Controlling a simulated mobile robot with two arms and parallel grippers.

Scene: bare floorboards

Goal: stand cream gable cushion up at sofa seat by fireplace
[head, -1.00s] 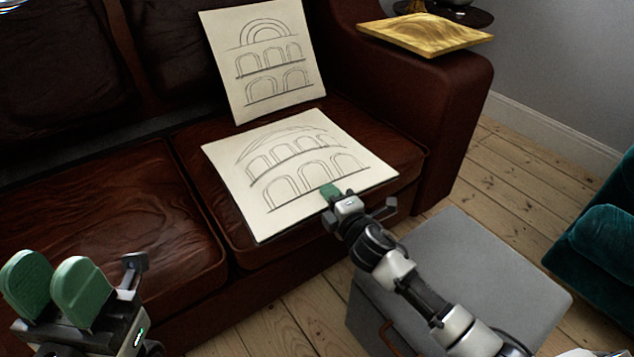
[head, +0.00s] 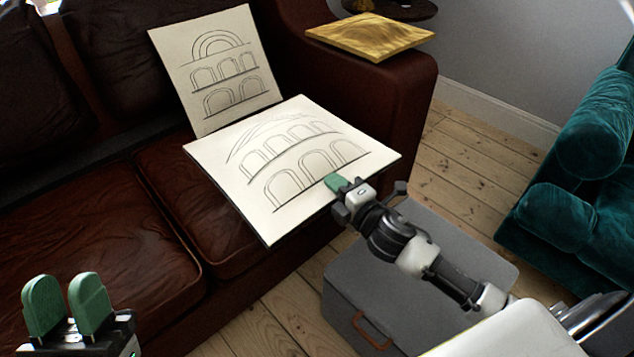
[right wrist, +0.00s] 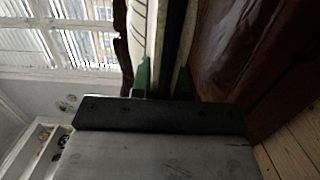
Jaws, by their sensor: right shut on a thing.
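The cream gable cushion (head: 290,160), with a drawn pediment over arches, is above the right-hand sofa seat (head: 172,196) in the head view. It is tilted, its near edge raised. My right gripper (head: 336,182) is shut on its near right edge. In the right wrist view the cushion's edge (right wrist: 154,40) runs between the green fingers of my right gripper (right wrist: 163,82). My left gripper (head: 67,305) is open and empty at the lower left, in front of the sofa and apart from the cushion. The cushion's underside is hidden in the head view.
Another cream cushion with arches (head: 217,70) leans upright on the sofa back, its foot partly hidden by the gable cushion. A gold cushion (head: 370,36) lies on the sofa arm. A grey chest (head: 420,285) stands under my right arm. A teal sofa (head: 580,190) is at right.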

